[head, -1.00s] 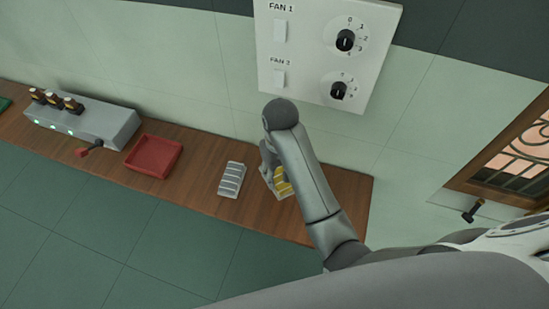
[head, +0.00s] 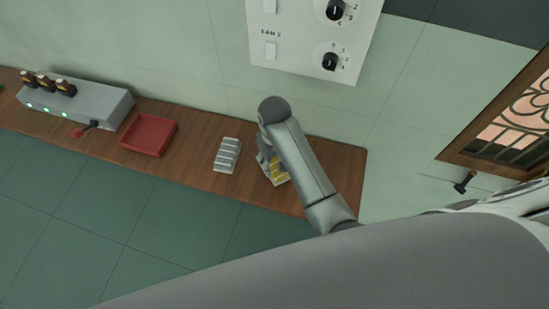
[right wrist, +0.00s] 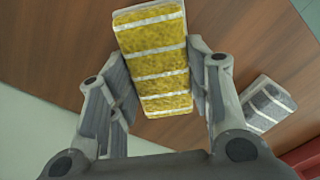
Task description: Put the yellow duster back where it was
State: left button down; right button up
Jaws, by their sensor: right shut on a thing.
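The yellow duster (right wrist: 155,55), striped with white bands, is between the two fingers of my right gripper (right wrist: 160,70) in the right wrist view. The fingers are shut on its long sides. In the head view the duster (head: 279,173) shows partly behind my right arm, low over the right end of the wooden bench (head: 185,165). I cannot tell whether it touches the wood. My left gripper is not in view.
A grey striped block (head: 227,155) lies just left of the duster. A red tray (head: 149,135) and a grey box with bottles (head: 82,105) stand farther left. A fan switch panel (head: 300,45) is on the wall behind. The bench's right end is bare.

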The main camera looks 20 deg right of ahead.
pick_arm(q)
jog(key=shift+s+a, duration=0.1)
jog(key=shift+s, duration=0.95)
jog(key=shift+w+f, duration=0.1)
pick_arm(e)
jog(key=shift+f, duration=0.1)
jog(key=shift+f, duration=0.4)
jog(key=o, duration=1.2)
jog(key=shift+c, duration=0.2)
jog(key=shift+r, duration=0.2)
notch_tip(320, 180, up, 7)
jog(key=shift+r, duration=0.1)
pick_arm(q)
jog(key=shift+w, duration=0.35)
